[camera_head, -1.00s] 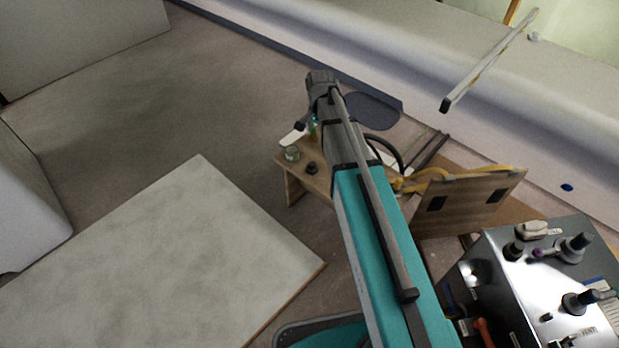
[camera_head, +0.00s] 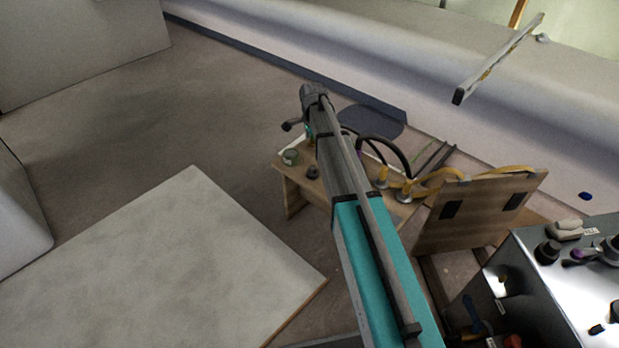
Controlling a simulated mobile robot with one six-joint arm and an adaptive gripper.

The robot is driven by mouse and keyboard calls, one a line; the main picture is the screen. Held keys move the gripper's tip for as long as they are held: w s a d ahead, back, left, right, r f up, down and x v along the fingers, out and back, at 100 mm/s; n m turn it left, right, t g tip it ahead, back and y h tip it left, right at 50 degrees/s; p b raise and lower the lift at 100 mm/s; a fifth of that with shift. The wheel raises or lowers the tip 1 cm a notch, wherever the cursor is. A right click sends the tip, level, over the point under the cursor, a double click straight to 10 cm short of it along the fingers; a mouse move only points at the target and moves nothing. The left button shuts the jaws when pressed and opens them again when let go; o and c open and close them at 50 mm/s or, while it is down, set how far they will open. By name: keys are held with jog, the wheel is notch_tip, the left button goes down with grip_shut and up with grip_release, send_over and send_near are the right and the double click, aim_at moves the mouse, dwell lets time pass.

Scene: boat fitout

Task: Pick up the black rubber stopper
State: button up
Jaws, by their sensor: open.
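A small dark round piece, which looks like the black rubber stopper (camera_head: 312,172), sits on the small wooden bench (camera_head: 293,184), just left of my arm. My arm reaches up across the picture over the bench. My gripper (camera_head: 294,124) is at its far end, beyond and above the dark piece and apart from it. The gripper is open, and nothing shows in it. My arm hides part of the bench top.
Black and yellow hoses (camera_head: 432,181) lie right of my arm, near an upright wooden board (camera_head: 470,212). A metal box with knobs (camera_head: 545,295) is at lower right. A large pale panel (camera_head: 165,265) lies at lower left.

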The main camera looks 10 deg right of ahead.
aim_at(313, 167)
jog(key=shift+f, duration=0.1)
dwell(0.3)
notch_tip(313, 167, down, 8)
jog(key=b, duration=0.8)
jog(key=shift+f+b, duration=0.2)
jog(key=shift+b, duration=0.1)
jog(key=shift+f, duration=0.1)
jog(key=shift+s+d+f+b, duration=0.1)
jog(key=shift+f+b, duration=2.4)
jog(key=shift+b, duration=0.1)
jog(key=c, duration=1.2)
